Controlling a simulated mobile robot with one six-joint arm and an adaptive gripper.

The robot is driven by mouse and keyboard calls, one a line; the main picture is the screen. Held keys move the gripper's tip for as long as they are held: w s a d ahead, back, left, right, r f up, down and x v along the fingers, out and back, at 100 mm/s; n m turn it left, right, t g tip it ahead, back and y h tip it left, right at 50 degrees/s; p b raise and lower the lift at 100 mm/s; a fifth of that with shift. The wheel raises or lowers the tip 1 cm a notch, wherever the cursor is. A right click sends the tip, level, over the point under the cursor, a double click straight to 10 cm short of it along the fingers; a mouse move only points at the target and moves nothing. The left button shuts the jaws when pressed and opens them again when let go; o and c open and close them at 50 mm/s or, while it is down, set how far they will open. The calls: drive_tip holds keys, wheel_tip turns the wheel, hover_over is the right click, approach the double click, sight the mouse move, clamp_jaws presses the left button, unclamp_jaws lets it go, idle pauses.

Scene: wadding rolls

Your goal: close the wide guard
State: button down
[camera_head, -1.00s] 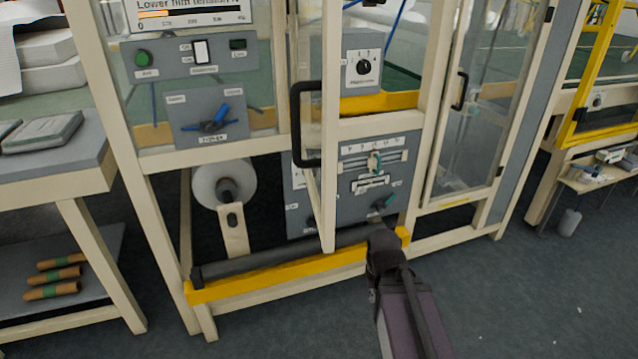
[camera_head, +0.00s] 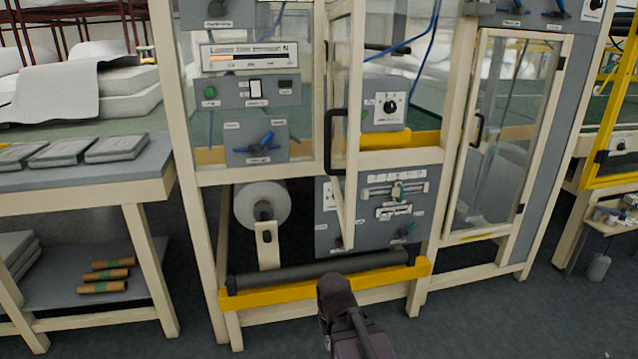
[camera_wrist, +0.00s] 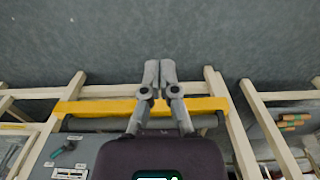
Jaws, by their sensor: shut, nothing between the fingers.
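The wide guard (camera_head: 349,90) is a tall clear panel in a cream frame in the middle of the machine front. It stands swung out, seen nearly edge-on in the head view. Its black bar handle (camera_head: 330,142) is on its near edge. My gripper (camera_wrist: 160,72) is shut and empty, its grey fingers together in the wrist view. In the head view my dark wrist is in front of the yellow beam, low and apart from the guard handle; the fingers cannot be made out there.
A yellow beam (camera_head: 270,297) with a dark roller (camera_head: 300,271) crosses the machine's lower front. A narrower clear door (camera_head: 497,140) at right looks shut. A white roll (camera_head: 262,205) sits inside at left. A grey table (camera_head: 90,180) stands left. The foreground floor is open.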

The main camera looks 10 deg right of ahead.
idle(0.4)
drive_tip(key=w+a+r+n+h+p, duration=0.2)
drive_tip(key=r+n+p, duration=0.3)
drive_tip(key=r+p, duration=0.9)
drive_tip(key=w+a+r+n+g+h+p, duration=0.1)
drive_tip(key=w+a+r+n+h+p, duration=0.2)
drive_tip(key=r+p, duration=1.2)
drive_tip(key=w+a+r+n+h+p, duration=0.3)
drive_tip(key=r+n+p, duration=0.5)
drive_tip(key=r+p, duration=0.7)
wheel_tip(320, 180, up, 6)
drive_tip(key=shift+w+a+f+g+h, duration=0.2)
drive_tip(key=shift+w+a+g+h, duration=0.15)
drive_tip(key=shift+a, duration=0.3)
drive_tip(key=shift+s+d+f, duration=0.1)
drive_tip(key=shift+f, duration=0.05)
